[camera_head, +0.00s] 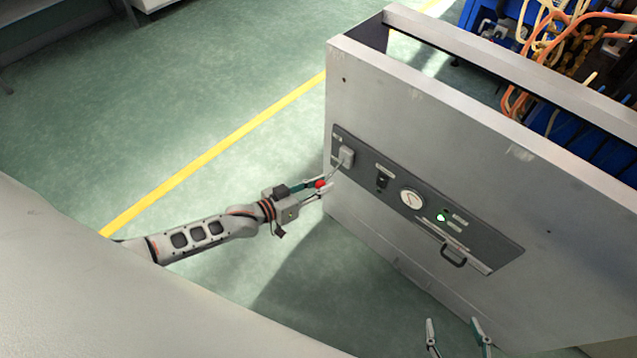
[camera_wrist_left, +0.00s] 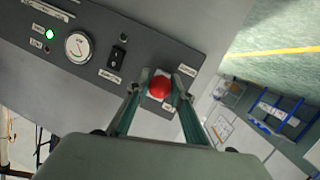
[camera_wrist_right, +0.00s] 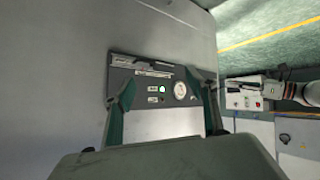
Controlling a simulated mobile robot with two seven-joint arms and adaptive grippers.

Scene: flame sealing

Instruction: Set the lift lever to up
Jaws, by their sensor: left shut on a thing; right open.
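The lift lever has a red ball knob (camera_head: 320,183) on a thin rod. The rod comes out of a light plate (camera_head: 346,157) at the left end of the dark control panel (camera_head: 480,262). In the head view it points out and down to the left. My left gripper (camera_head: 323,189) is shut on the knob. The left wrist view shows the red knob (camera_wrist_left: 159,87) between its two fingers, hiding most of the rod. My right gripper (camera_head: 458,334) is open and empty, low in front of the cabinet. Its fingers (camera_wrist_right: 168,90) frame the panel in the right wrist view.
The panel also carries a black switch (camera_head: 383,182), a round gauge (camera_head: 412,199), a lit green lamp (camera_head: 441,217) and a handle (camera_head: 453,255). The grey cabinet (camera_head: 420,120) stands on green floor with a yellow line (camera_head: 215,152). Floor left of it is clear.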

